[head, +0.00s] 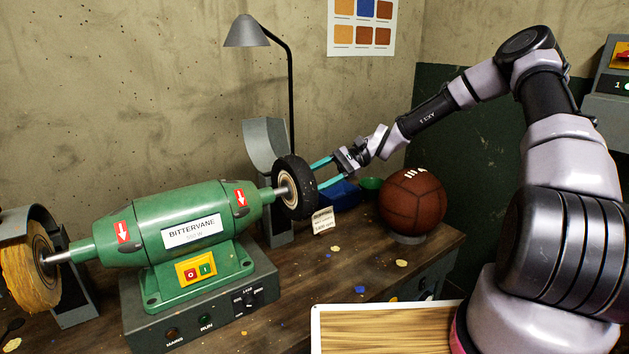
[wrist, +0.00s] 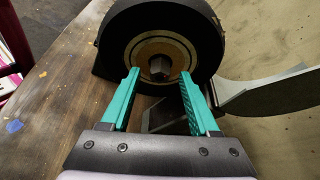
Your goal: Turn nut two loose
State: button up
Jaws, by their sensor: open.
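The green bench grinder (head: 190,235) stands on the bench with a wheel at each end. In the wrist view a dark hex nut (wrist: 160,67) sits at the centre of the black wheel (wrist: 120,35), inside a tan ring. That black wheel is at the grinder's right end in the head view (head: 296,188), where its nut is hidden. My gripper (head: 319,175) is open and points at the wheel's outer face. In the wrist view its teal fingers (wrist: 159,75) lie left and right of the nut, with gaps between; contact with the wheel cannot be told. No nut number is readable.
A yellow buffing wheel (head: 30,270) is at the left end. A grey guard (head: 265,145) and desk lamp (head: 247,32) stand behind the black wheel. A brown leather ball (head: 412,200), a blue bin (head: 345,195) and a small card (head: 323,221) are near my gripper.

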grip_shut()
jog(key=shift+s+d+f+n+t+y, duration=0.1)
jog(key=shift+n+t+y, duration=0.4)
jog(key=shift+n, duration=0.55)
jog(key=shift+s+f+n+t+y, duration=0.1)
jog(key=shift+n+t+y, duration=0.1)
jog(key=shift+n+y, duration=0.7)
jog(key=shift+n, duration=0.35)
grip_release()
jog(key=shift+w+d, duration=0.1)
jog(key=shift+d, duration=0.05)
